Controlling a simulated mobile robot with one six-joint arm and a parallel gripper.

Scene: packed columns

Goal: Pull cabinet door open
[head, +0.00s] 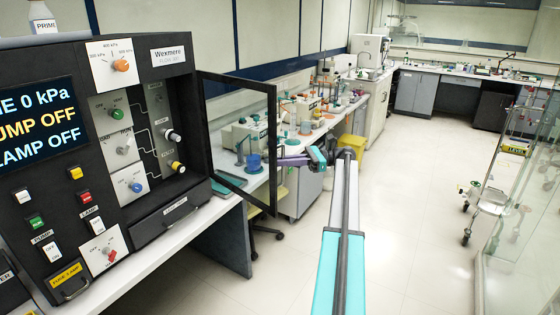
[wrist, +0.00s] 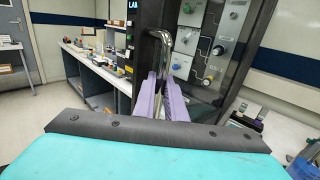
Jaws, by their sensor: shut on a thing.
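The cabinet (head: 185,70) is a black panel unit on a bench at the left of the head view. Its door (head: 244,78) is a black frame with a clear pane, hinged at the cabinet's right side and swung out from the front. My gripper (head: 283,161) is at the door's outer edge. In the wrist view the purple fingers (wrist: 164,85) are shut around the upright chrome bar handle (wrist: 165,40). The fingers hide the handle's lower part.
A bench (head: 322,128) with lab equipment runs along the wall behind the door. A yellow bin (head: 348,162) stands on the floor near it. The middle floor (head: 425,200) is clear.

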